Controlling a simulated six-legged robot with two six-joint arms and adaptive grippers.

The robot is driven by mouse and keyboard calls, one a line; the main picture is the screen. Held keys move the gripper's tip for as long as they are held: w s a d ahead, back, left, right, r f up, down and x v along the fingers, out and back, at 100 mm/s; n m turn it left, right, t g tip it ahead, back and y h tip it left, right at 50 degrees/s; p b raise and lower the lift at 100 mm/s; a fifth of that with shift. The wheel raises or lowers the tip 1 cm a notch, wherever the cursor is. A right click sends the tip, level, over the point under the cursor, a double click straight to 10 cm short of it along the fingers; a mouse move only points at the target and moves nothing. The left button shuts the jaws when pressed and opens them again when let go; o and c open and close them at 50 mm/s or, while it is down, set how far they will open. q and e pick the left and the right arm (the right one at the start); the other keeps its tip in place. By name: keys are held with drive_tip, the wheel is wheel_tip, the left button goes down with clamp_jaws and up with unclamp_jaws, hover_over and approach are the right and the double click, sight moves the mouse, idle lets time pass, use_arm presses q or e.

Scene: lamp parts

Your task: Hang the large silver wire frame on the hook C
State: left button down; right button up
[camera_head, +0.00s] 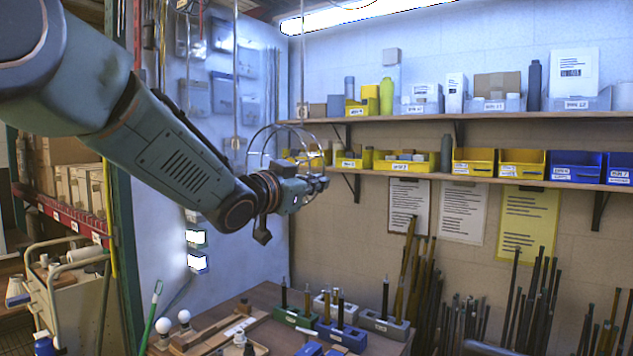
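A large silver wire frame (263,134) of thin curved rings shows in the middle of the head view, in front of the pale blue panel. My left gripper (318,184) is at the lower part of the frame and overlaps it. The gripper is seen side-on, so whether its fingers are closed on the wire is unclear. Thin vertical rods hang from above: one with a small tag (303,110) just above the frame and another with a tag (235,143) to its left. The tag letters are too small to read, so I cannot tell which is hook C. My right gripper is out of view.
Wall shelves (470,115) with yellow and blue bins stand behind and to the right. A wooden table (262,298) below holds blocks with upright pegs and bulbs. Dark rods lean on the right wall. A green post (122,240) and cart (70,300) are at left.

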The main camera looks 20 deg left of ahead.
use_arm(q)
drive_tip(key=shift+d, duration=0.35)
drive_tip(key=c, duration=1.5)
unclamp_jaws()
drive_tip(key=shift+a, duration=0.3)
drive_tip(key=shift+c, duration=0.2)
drive_tip(key=shift+o, duration=0.5)
drive_tip(key=shift+d, duration=0.25)
drive_tip(key=v, duration=0.7)
drive_tip(key=s+a+f+n+g+y+b, duration=0.1)
drive_tip(key=s+f+n+g+y+b, duration=0.2)
drive_tip(key=f, duration=1.2)
drive_tip(key=s+f+n+g+b, duration=0.2)
drive_tip(key=s+f+b, duration=0.2)
drive_tip(key=f, duration=1.1)
drive_tip(key=s+a+f+n+g+y+b, duration=0.1)
drive_tip(key=s+f+n+g+y+b, duration=0.2)
drive_tip(key=f, duration=1.2)
drive_tip(key=s+f+g+b, duration=0.4)
drive_tip(key=s+f+b, duration=0.3)
drive_tip(key=s+f, duration=1)
drive_tip(key=s+f+g+b, duration=0.5)
drive_tip(key=s+f+b, duration=0.2)
drive_tip(key=s+f, duration=1)
wheel_tip(320, 180, down, 4)
drive_tip(key=shift+a+f+b, duration=0.2)
drive_tip(key=shift+a+b, duration=0.15)
drive_tip(key=shift+a, duration=0.1)
